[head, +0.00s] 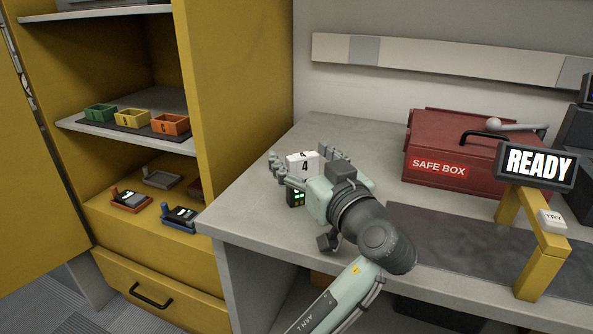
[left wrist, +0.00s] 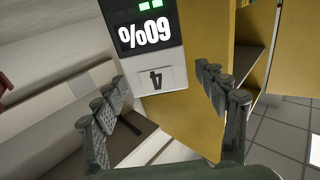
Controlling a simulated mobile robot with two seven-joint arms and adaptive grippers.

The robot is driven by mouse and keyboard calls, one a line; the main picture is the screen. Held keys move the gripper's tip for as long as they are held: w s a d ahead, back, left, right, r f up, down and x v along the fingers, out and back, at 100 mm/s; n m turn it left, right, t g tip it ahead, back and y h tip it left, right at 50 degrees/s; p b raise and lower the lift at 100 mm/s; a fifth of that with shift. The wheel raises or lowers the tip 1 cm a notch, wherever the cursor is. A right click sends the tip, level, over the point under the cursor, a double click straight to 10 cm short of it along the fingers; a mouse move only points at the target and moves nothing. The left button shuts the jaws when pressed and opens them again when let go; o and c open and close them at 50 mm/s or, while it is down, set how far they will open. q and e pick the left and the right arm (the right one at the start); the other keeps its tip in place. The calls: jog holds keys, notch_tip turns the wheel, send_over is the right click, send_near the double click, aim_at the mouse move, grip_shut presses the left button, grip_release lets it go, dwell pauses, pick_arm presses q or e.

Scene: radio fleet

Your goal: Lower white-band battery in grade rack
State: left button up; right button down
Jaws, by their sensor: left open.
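The grade rack (head: 135,126) is a dark tray on the cabinet shelf with a green bin (head: 100,112), a yellow bin (head: 133,118) and an orange bin (head: 170,124). My left gripper (head: 277,172) is open over the near left corner of the counter. Ahead of its spread fingers stands a dark unit (head: 295,198) with a white part marked 4 (head: 304,164). In the left wrist view this unit (left wrist: 147,32) appears upside down and reads 60% with green bars. I cannot tell whether the fingers touch it.
A red safe box (head: 437,153) stands at the back of the counter (head: 265,215). A yellow stand with a READY sign (head: 541,166) is at the right. Below the rack, small devices (head: 130,200) sit on the lower cabinet surface. The open cabinet wall borders the counter.

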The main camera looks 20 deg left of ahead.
pick_arm(q)
jog(key=shift+c, duration=0.3)
jog(key=c, duration=1.4)
jog(key=shift+r, duration=0.2)
